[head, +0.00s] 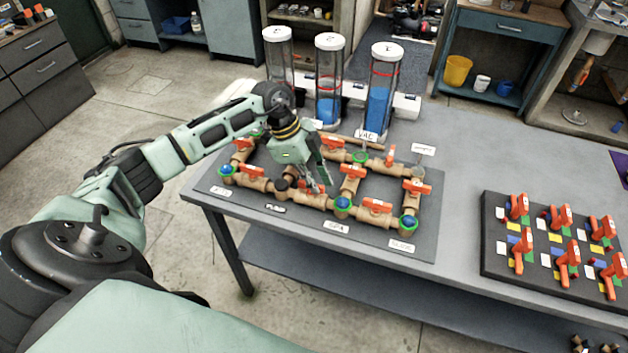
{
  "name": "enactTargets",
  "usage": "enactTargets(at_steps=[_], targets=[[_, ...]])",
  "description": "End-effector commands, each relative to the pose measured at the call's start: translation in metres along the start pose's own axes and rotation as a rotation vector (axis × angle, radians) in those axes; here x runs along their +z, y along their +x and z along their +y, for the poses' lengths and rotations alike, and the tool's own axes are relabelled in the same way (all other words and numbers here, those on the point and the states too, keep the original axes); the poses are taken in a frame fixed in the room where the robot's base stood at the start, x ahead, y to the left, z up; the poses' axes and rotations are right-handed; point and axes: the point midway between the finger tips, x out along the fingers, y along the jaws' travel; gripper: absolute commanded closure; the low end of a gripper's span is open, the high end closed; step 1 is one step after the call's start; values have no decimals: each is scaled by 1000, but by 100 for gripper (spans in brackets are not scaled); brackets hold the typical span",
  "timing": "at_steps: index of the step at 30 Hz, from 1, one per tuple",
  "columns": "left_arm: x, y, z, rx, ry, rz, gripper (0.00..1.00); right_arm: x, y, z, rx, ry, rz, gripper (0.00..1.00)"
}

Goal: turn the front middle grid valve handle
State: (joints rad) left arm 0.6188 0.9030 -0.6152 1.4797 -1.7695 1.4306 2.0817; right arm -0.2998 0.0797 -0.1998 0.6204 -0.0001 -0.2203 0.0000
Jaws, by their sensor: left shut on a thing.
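A grid of brown pipes with orange valve handles lies on a dark board (300,235) on the grey table. My left gripper (318,184) reaches down over the middle of the front pipe run. It is shut on the front middle valve handle (320,189), an orange piece that shows only in part between and beside the fingers. The front left handle (249,170) and the front right handle (377,206) stand apart from the gripper on the same run. My right gripper is not in view.
Three clear cylinders with white caps, one of them the right cylinder (381,95), stand behind the grid. A dark panel (497,267) with several orange valves lies at the right. The table between grid and panel (462,215) is clear.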

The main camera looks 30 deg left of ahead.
Motion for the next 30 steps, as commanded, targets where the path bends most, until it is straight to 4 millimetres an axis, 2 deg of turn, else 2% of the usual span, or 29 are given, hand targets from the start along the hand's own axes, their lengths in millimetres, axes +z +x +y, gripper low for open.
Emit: enactTargets(at_steps=[22,30], targets=[[0,2,2,30,52,0,100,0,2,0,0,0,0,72],[0,3,3,64,133,1,100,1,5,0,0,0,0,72]])
